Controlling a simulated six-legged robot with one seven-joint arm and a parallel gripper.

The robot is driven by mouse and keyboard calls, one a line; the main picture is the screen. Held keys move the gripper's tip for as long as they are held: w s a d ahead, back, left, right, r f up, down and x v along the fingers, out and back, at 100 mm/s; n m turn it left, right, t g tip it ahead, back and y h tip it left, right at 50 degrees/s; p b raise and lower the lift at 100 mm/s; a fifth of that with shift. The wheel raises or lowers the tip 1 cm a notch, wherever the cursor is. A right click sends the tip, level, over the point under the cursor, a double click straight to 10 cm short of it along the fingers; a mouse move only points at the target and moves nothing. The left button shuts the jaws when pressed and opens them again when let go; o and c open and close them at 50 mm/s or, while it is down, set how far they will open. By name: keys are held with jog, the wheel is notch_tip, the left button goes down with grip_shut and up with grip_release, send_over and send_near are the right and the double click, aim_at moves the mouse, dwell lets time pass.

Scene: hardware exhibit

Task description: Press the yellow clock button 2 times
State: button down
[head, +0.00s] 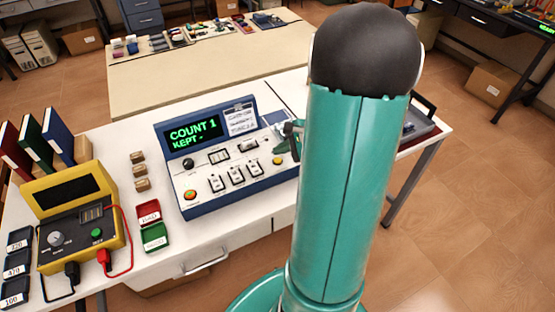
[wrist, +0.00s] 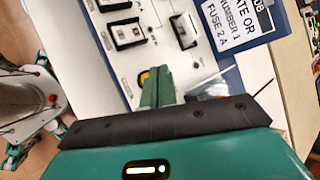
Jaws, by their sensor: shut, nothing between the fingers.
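The yellow clock button (head: 277,160) sits at the lower right of the blue and white console (head: 215,203). In the wrist view the yellow button (wrist: 144,77) shows just left of my fingertips, partly covered by them. My gripper (head: 293,141) is shut and empty, close beside the button in the head view. Its two green fingers (wrist: 157,70) lie together in the wrist view. I cannot tell whether they touch the button. The console display (head: 193,134) reads "COUNT 1" and "KEPT -".
The console has several switches, a black knob (head: 188,163) and a red button (head: 190,195). A yellow meter (head: 75,215) with red and black leads stands to its left. Red and green trays (head: 153,237) lie between them. My arm hides the table's right part.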

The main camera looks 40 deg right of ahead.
jog(key=shift+r, duration=2)
